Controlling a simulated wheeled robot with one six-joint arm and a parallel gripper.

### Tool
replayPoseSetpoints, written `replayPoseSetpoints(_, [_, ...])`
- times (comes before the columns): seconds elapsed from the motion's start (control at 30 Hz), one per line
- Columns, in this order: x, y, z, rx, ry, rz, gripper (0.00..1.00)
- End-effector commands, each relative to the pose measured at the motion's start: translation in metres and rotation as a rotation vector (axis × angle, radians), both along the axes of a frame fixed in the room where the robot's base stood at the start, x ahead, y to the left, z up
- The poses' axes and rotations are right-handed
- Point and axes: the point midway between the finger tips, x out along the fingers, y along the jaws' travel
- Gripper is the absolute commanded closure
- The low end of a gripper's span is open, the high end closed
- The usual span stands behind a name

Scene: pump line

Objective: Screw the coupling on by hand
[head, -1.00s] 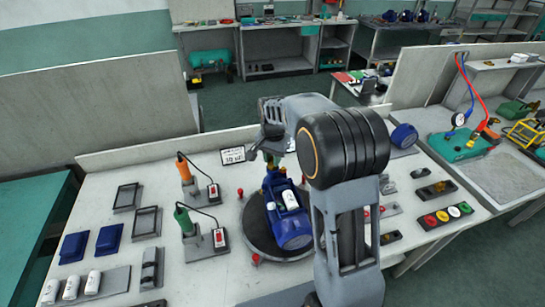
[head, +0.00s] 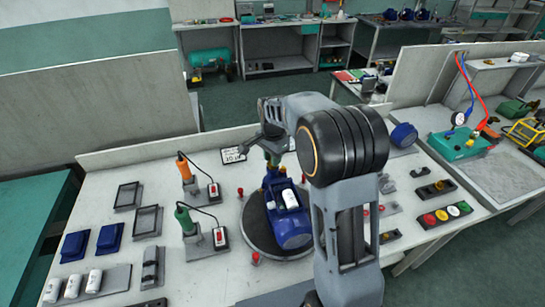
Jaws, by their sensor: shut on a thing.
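A blue pump (head: 291,232) with a white part on top lies on a round dark turntable (head: 251,222) in the head view. My gripper (head: 270,148) is over the far end of the pump, pointing down. It is shut on a small greenish part, seemingly the coupling (head: 273,159), at the top of the pump's far end. The jaws and my arm hide most of this part. I cannot tell how its thread sits.
Red knobs surround the turntable. Orange (head: 183,167) and green-handled tools (head: 184,219) with cabled red-switch boxes stand to the left. A small display (head: 234,154) stands behind. Frames, blue covers and white cylinders lie further left; coloured buttons (head: 447,214) lie right.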

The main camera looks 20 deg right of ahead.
Motion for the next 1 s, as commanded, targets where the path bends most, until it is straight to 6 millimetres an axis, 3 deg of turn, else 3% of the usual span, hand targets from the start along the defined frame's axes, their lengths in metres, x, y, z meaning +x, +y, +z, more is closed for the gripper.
replayPoseSetpoints(0.3, [-0.0012, 0.0, -0.002, -0.001, 0.006, -0.269, 1.0])
replayPoseSetpoints(0.67, [-0.0013, 0.0, -0.0022, -0.001, 0.006, -0.308, 1.0])
replayPoseSetpoints(1.0, [-0.0012, 0.0, -0.0025, -0.001, 0.006, -0.582, 1.0])
